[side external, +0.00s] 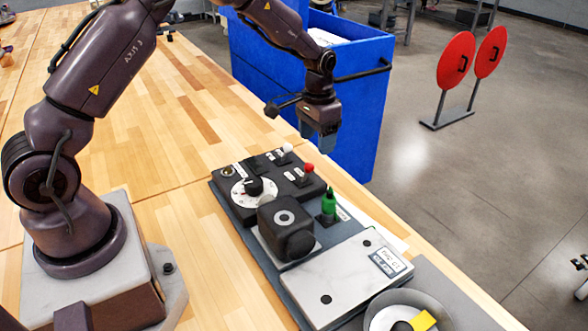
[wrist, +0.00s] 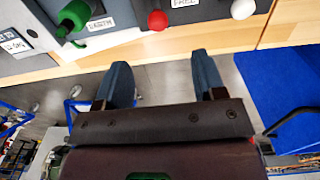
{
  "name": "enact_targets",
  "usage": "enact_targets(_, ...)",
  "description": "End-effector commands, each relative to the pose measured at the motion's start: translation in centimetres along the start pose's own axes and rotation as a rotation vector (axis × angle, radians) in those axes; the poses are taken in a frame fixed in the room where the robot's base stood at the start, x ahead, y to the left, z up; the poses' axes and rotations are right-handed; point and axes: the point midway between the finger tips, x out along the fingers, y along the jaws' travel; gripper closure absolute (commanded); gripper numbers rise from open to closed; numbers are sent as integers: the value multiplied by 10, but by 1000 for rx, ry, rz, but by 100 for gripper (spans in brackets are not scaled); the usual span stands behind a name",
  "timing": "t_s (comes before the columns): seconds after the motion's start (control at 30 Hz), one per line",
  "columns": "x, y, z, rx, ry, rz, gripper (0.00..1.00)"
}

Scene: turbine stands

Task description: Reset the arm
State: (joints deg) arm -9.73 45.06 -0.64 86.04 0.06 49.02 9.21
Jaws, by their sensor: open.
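My gripper (side external: 318,143) hangs in the air beyond the far right edge of the workbench, beside the blue bin and past the control panel. In the wrist view my gripper (wrist: 164,82) shows two blue-grey fingers spread apart with nothing between them. The control panel (side external: 225,205) lies on the bench and carries a dial (side external: 254,187), a red knob (side external: 309,168), a white knob (side external: 287,148) and a green knob (side external: 328,203). In the wrist view the red knob (wrist: 158,20), white knob (wrist: 243,9) and green knob (wrist: 75,14) line the top edge.
A dark block (side external: 287,228) with a ring on its face stands beside the panel. A white plate (side external: 350,280) and a grey bowl (side external: 440,318) holding a yellow item lie nearer. The tall blue bin (side external: 357,95) stands against the bench. The wooden bench (side external: 165,110) is largely clear.

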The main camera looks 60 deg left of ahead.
Motion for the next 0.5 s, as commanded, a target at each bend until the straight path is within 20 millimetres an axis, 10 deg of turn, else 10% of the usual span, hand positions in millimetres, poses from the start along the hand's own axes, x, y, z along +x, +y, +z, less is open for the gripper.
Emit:
enact_targets(0.27, 6, 5, 30, -42, -68, 9, 36)
enact_targets(0.5, -64, 24, 85, -65, -34, -1, 36)
